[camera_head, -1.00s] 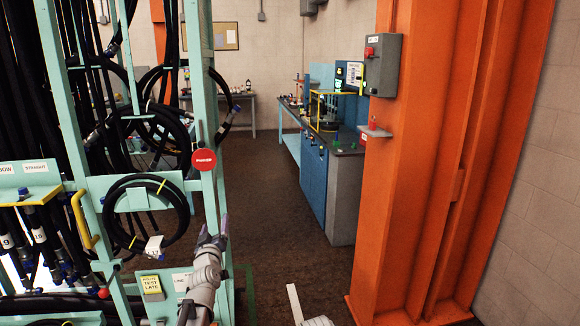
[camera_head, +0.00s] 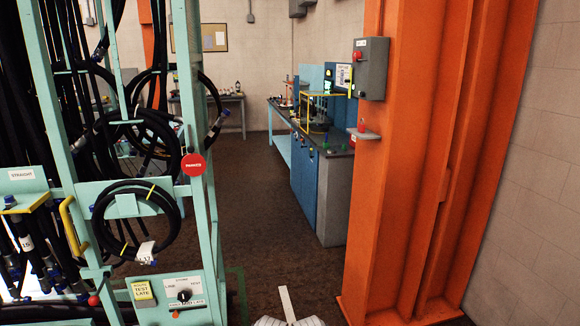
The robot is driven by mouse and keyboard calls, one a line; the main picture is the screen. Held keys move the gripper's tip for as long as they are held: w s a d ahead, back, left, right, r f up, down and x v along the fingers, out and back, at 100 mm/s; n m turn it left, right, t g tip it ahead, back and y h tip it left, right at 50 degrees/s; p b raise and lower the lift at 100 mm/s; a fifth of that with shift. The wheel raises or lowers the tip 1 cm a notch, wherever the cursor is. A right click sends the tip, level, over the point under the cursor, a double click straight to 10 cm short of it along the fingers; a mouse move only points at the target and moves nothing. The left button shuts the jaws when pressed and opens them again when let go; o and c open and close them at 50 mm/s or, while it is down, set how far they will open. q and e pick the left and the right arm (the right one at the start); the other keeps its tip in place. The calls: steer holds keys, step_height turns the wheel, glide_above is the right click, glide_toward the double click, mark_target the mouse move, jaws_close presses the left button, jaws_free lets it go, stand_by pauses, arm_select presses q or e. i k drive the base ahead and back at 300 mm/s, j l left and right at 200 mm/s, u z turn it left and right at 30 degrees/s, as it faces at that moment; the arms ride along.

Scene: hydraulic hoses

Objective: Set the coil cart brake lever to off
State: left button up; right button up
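The pale green coil cart (camera_head: 184,90) stands at the left, hung with black hoses. Low on its front is a white labelled panel (camera_head: 203,282) with a small dark knob or lever (camera_head: 184,295). Its setting is too small to read. A red ball-shaped knob (camera_head: 94,299) sits lower left on the cart frame. I cannot tell which of these is the brake lever. A round red sign (camera_head: 193,164) is on the front post, its lettering not clear.
A yellow tag (camera_head: 142,291) is beside the panel, and a yellow handle (camera_head: 73,226) is farther left. An orange column (camera_head: 405,170) with a grey switch box (camera_head: 370,68) stands at the right. A blue workbench (camera_head: 318,190) is behind. Brown floor (camera_head: 265,240) lies open between.

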mark_target(94, 300)
steer(key=u, duration=1.4)
steer(key=k+j, duration=0.05)
